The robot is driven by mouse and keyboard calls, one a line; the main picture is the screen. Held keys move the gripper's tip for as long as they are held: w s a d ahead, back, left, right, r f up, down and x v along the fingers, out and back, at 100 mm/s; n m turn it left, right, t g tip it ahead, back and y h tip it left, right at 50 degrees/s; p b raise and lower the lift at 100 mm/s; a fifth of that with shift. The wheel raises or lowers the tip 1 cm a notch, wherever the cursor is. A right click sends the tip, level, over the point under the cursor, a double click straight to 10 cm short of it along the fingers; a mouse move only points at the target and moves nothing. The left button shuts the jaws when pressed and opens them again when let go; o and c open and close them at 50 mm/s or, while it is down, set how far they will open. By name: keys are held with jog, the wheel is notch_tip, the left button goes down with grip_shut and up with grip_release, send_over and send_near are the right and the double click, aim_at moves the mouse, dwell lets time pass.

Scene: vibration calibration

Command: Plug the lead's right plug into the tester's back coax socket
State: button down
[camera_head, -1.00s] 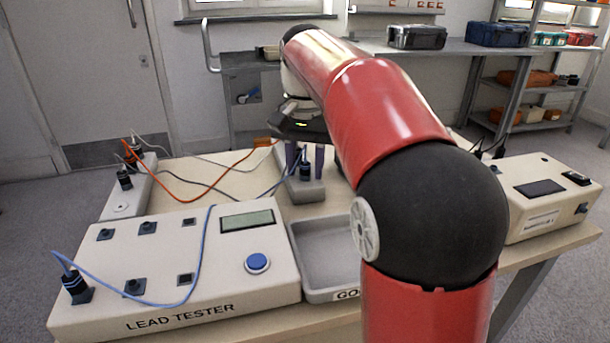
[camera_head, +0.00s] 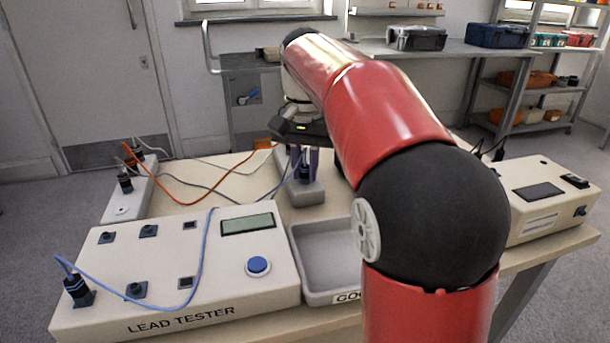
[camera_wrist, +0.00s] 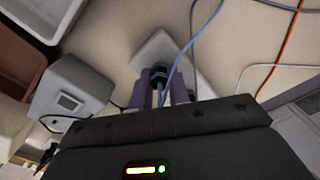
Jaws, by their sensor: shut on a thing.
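The lead tester (camera_head: 205,300) is a cream box at the front left, with two rows of small dark sockets on top. The blue lead (camera_head: 203,255) has its left plug (camera_head: 77,289) standing in the front-left socket. Its right plug (camera_head: 304,171), dark with a blue band, stands upright at a grey block (camera_head: 308,194). My gripper (camera_head: 304,158) has its purple fingers shut on this right plug; the wrist view shows the plug (camera_wrist: 158,73) between the fingers (camera_wrist: 161,88). The back-row sockets (camera_head: 148,230) are empty; I cannot tell which is coax.
A grey tray (camera_head: 322,292) lies right of the tester. A cream strip (camera_head: 125,205) holds other dark plugs at the left, with orange and grey leads (camera_head: 190,200) crossing the table behind the tester. A cream instrument (camera_head: 545,205) stands at the right.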

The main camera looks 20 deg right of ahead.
aim_at(304, 166)
jog(key=shift+r+p, duration=0.35)
jog(key=shift+p, duration=0.2)
dwell(0.4)
jog(key=shift+r+p, duration=0.85)
jog(key=shift+p, duration=0.1)
jog(key=shift+r+p, duration=0.35)
jog(key=shift+r, duration=0.5)
jog(key=shift+a, duration=0.1)
jog(key=s+a+r, duration=0.1)
jog(key=s+a, duration=0.2)
jog(key=a, duration=0.8)
jog(key=s+a+r, duration=0.1)
jog(key=s+a, duration=0.2)
jog(key=a, duration=0.8)
jog(key=s+a+r, duration=0.1)
jog(key=s+a, duration=0.2)
jog(key=a, duration=0.8)
jog(key=shift+s, duration=0.15)
jog(key=shift+s+a+f, duration=0.1)
jog(key=shift+a+f, duration=0.05)
jog(key=shift+a, duration=0.05)
jog(key=shift+d+f+b, duration=0.1)
jog(key=shift+f+b, duration=0.75)
jog(key=shift+f, duration=0.55)
